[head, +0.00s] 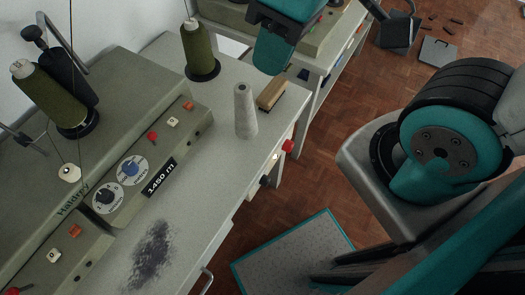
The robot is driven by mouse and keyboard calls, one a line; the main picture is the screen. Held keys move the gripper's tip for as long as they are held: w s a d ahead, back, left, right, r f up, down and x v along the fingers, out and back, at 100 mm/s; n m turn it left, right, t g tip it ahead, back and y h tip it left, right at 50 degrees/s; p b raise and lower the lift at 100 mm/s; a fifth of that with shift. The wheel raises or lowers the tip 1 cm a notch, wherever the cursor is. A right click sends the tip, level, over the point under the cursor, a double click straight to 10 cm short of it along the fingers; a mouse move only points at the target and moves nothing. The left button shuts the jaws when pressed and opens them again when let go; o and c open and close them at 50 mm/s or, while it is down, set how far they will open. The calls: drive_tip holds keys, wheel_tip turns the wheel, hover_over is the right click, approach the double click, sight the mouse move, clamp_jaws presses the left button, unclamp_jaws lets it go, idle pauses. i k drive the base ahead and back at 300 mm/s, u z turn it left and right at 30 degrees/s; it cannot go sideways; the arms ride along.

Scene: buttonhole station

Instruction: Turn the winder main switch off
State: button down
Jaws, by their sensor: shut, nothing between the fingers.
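The grey table (215,150) holds a green thread cone (198,50), a pale cone (245,110) and a wooden brush (272,93). Another green cone (48,95) stands on the winder. A teal-edged mat (295,255) lies on the parquet.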

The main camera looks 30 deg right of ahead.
sight(288, 145)
drive_tip(key=u, duration=1)
drive_tip(key=k, duration=1.15)
drive_tip(key=z, duration=1.65)
drive_tip(key=i, duration=0.5)
